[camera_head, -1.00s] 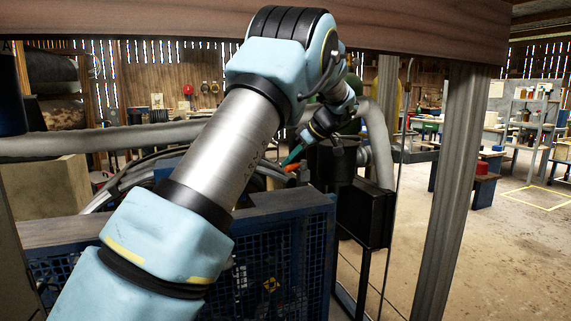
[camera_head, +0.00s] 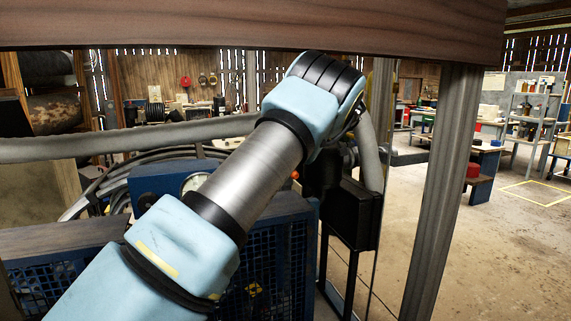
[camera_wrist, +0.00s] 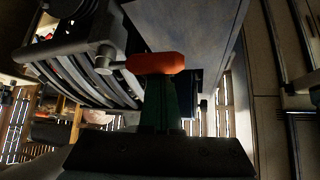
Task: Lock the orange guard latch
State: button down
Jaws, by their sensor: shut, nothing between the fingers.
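The orange latch (camera_wrist: 155,63) is in the upper middle of the wrist view, on a grey metal rod reaching to the left. A small orange piece of it shows in the head view (camera_head: 295,175), just right of my arm. My gripper (camera_wrist: 160,82) has dark green fingers that are shut and empty. Their tips are right at the latch's lower edge in the wrist view; I cannot tell if they touch it. In the head view my arm hides the gripper.
A blue mesh guard (camera_head: 285,262) stands below my arm, with a pressure gauge (camera_head: 194,183) behind it. A black box (camera_head: 352,215) and a wooden post (camera_head: 440,190) stand to the right. A wooden beam (camera_head: 250,24) crosses above. The floor at far right is open.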

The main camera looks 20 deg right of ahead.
jog(key=shift+d, duration=0.45)
jog(key=shift+d+r, duration=0.1)
dwell(0.4)
jog(key=shift+s+d+r, duration=0.1)
jog(key=shift+d+r, duration=0.1)
jog(key=p+v, duration=0.3)
jog(key=v, duration=0.6)
jog(key=shift+r, duration=0.4)
jog(key=shift+d, duration=0.1)
